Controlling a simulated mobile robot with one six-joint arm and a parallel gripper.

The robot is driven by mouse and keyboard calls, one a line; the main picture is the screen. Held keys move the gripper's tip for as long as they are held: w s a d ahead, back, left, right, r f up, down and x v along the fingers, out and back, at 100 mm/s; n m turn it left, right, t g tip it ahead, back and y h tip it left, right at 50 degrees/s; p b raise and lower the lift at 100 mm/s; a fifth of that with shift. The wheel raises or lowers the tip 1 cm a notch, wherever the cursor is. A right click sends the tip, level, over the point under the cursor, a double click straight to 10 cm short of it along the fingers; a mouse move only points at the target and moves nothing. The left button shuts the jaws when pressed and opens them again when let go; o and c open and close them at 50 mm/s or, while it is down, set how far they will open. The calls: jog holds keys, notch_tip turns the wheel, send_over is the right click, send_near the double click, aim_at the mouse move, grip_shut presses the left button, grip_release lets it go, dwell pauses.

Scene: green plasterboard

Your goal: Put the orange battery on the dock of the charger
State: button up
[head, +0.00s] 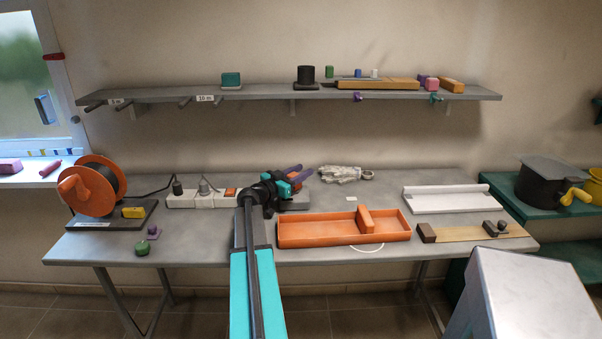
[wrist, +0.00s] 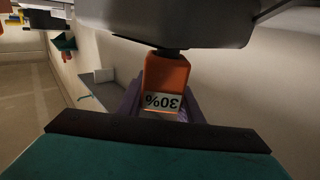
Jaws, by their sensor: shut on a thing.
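The orange battery (wrist: 165,72) shows in the wrist view, with a white label reading "30%" upside down. My gripper (wrist: 162,97) is shut on it, with a purple finger on each side. In the head view my gripper (head: 297,173) is over the back middle of the bench, beside the power strip, and mostly hides the battery. A grey block (head: 297,202), probably the charger, sits just below it. A large grey body (wrist: 165,22) lies close against the battery's far end in the wrist view, with a dark piece between them. I cannot tell whether the battery is seated.
A power strip (head: 205,199) and an orange cable reel (head: 92,188) are left of my gripper. An orange tray (head: 300,233) stands in front to the right. A grey glove (head: 340,173) lies behind. A shelf (head: 250,94) runs above the bench.

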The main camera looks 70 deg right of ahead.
jog(key=shift+f, duration=0.3)
jog(key=shift+f+b, duration=0.15)
jog(key=shift+b, duration=0.15)
jog(key=o, duration=1.1)
jog(key=shift+o, duration=0.2)
jog(key=shift+r+p, duration=0.25)
jog(key=shift+p, duration=0.1)
jog(key=shift+w+a+f, duration=0.1)
jog(key=shift+a+f, duration=0.05)
jog(key=shift+a, duration=0.1)
jog(key=b+v, duration=0.2)
jog(key=v, duration=0.3)
jog(key=shift+a, duration=0.25)
jog(key=shift+w+a, duration=0.35)
jog(key=shift+a, duration=0.25)
